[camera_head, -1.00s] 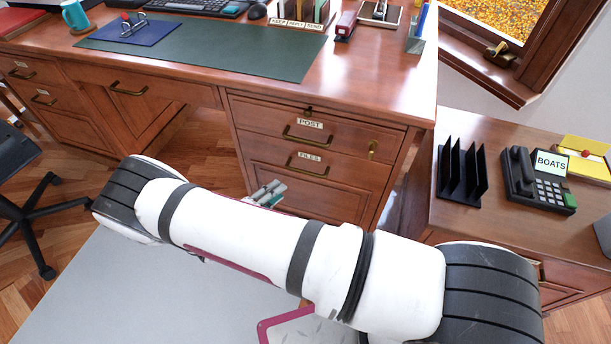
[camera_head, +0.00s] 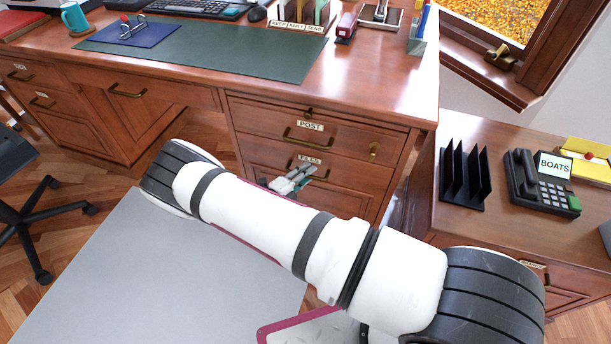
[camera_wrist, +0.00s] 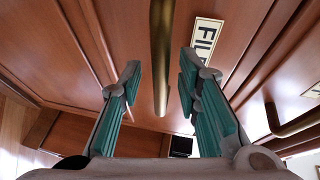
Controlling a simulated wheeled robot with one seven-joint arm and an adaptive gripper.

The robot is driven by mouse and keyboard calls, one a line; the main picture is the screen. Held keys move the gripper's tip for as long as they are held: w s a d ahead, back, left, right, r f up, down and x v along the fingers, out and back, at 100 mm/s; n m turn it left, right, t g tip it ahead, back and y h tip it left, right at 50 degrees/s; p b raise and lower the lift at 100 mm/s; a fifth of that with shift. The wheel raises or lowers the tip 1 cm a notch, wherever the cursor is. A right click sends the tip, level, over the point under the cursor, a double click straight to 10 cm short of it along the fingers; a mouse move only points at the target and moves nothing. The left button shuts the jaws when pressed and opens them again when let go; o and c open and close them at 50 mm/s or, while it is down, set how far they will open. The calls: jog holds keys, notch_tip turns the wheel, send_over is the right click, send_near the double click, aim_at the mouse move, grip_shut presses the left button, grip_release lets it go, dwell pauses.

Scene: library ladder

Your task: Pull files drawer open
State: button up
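The files drawer (camera_head: 345,203) is the lower drawer of the desk's right pedestal, and its front looks flush with the desk. Its brass handle (camera_head: 318,174) sits under the FILES label (camera_head: 308,160), partly behind my gripper (camera_head: 287,183). In the wrist view the brass handle (camera_wrist: 161,60) runs lengthwise between the two teal-padded fingers of my gripper (camera_wrist: 158,85). The fingers are apart, with space between each finger and the handle. The FILES label (camera_wrist: 207,45) is beside the right finger.
The post drawer (camera_head: 275,125) with its own handle is directly above. A key (camera_head: 374,151) sticks out at its right. A side cabinet with a black file rack (camera_head: 462,185) and a telephone (camera_head: 540,185) stands at the right. An office chair (camera_head: 25,195) is at the left.

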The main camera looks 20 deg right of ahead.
jog(key=shift+c, duration=0.6)
grip_shut()
jog(key=s+a+b, duration=0.1)
jog(key=s+a, duration=0.9)
jog(key=s, duration=0.4)
jog(key=s+a+b, duration=0.2)
jog(key=s+a, duration=0.9)
jog(key=s, duration=0.4)
jog(key=shift+s+a, duration=0.3)
jog(key=shift+o, duration=0.6)
grip_release()
